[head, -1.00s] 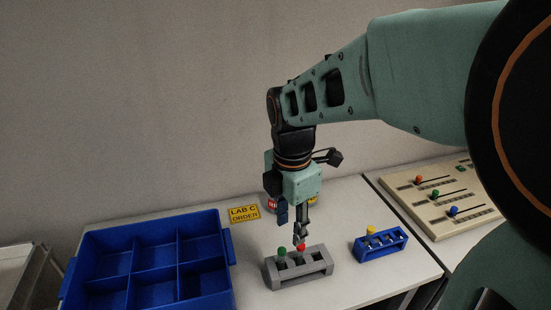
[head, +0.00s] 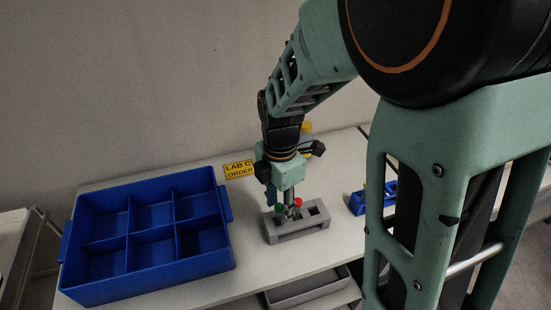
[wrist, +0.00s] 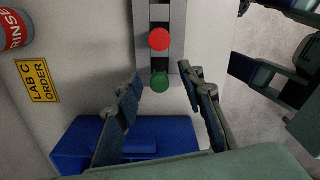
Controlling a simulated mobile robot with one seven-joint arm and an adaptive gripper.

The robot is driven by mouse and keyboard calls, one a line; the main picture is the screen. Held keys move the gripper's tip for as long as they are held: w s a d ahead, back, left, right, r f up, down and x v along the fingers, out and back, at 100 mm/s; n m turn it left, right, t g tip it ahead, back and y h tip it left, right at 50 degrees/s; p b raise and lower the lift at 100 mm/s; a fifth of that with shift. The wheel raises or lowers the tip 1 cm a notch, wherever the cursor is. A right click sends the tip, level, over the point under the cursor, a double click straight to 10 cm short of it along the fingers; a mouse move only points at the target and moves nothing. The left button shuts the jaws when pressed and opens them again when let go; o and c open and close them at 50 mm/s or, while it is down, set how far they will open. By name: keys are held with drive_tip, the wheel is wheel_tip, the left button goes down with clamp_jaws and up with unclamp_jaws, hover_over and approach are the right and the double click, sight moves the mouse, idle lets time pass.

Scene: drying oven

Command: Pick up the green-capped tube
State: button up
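The green-capped tube (wrist: 160,82) stands in the end of a grey rack (head: 300,228); only its round cap shows in the wrist view. In the head view its green cap (head: 278,208) is partly hidden by my gripper. A red-capped tube (wrist: 159,39) stands in the same rack beside it and also shows in the head view (head: 298,203). My gripper (wrist: 161,74) is open, with one finger on each side of the green cap and a gap to both. Nothing is held.
A blue compartment bin (head: 150,282) stands to the left. A blue rack (head: 358,204) is to the right, partly behind my arm. The yellow LAB C ORDER sign (head: 239,169) lies behind the grey rack. A red RINSE container (wrist: 14,30) is at the wrist view's upper left.

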wheel_tip(320, 180, down, 2)
drive_tip(key=c, duration=0.9)
